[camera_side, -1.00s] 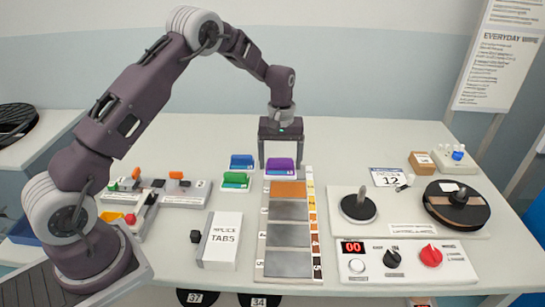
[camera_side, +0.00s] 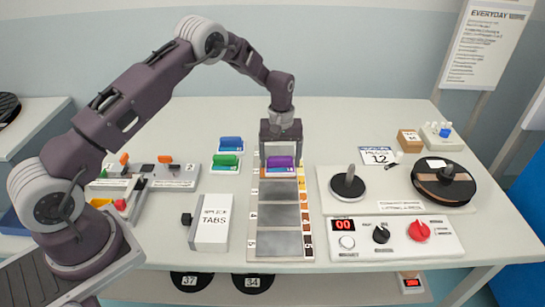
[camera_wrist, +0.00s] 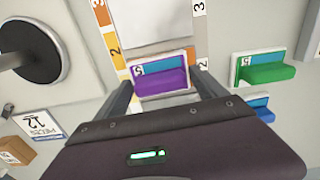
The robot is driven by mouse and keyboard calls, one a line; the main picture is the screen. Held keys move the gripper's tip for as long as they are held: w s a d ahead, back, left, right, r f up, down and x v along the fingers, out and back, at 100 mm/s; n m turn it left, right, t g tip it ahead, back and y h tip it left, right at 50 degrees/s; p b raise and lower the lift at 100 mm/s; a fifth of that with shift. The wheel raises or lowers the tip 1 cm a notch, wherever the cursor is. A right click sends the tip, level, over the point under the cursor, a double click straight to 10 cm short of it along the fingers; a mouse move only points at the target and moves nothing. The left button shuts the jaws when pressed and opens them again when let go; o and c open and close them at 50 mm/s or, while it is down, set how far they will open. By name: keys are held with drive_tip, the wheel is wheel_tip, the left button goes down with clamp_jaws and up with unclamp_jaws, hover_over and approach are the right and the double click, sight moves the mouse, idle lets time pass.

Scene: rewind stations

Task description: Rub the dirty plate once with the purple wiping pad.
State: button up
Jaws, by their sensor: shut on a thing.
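The purple wiping pad (camera_side: 281,161) is held between the fingers of my gripper (camera_side: 281,150), low over the upper part of the numbered plate strip. In the wrist view the pad (camera_wrist: 160,80) sits between the two fingers, label side up. It covers most of the second plate place, where the orange dirty plate lies. Only a small orange sliver of the dirty plate (camera_wrist: 176,110) shows beside the pad in the wrist view. Whether the pad touches the plate is hard to tell. The bare grey third plate (camera_side: 279,190) lies just nearer the side camera.
A green pad (camera_side: 226,161) and a blue pad (camera_side: 231,144) stand left of the strip. The splice tabs box (camera_side: 212,223) is at front left. A reel station (camera_side: 398,205) and a control box with knobs (camera_side: 397,240) stand at right.

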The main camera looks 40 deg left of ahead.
sight(270, 157)
drive_tip(key=shift+w+d, duration=0.6)
drive_tip(key=shift+s+a, duration=1.65)
drive_tip(key=shift+s, duration=0.05)
drive_tip(key=shift+w+d, duration=1.7)
drive_tip(key=shift+w, duration=0.05)
drive_tip(key=shift+w+d+r, duration=0.1)
drive_tip(key=shift+r, duration=4)
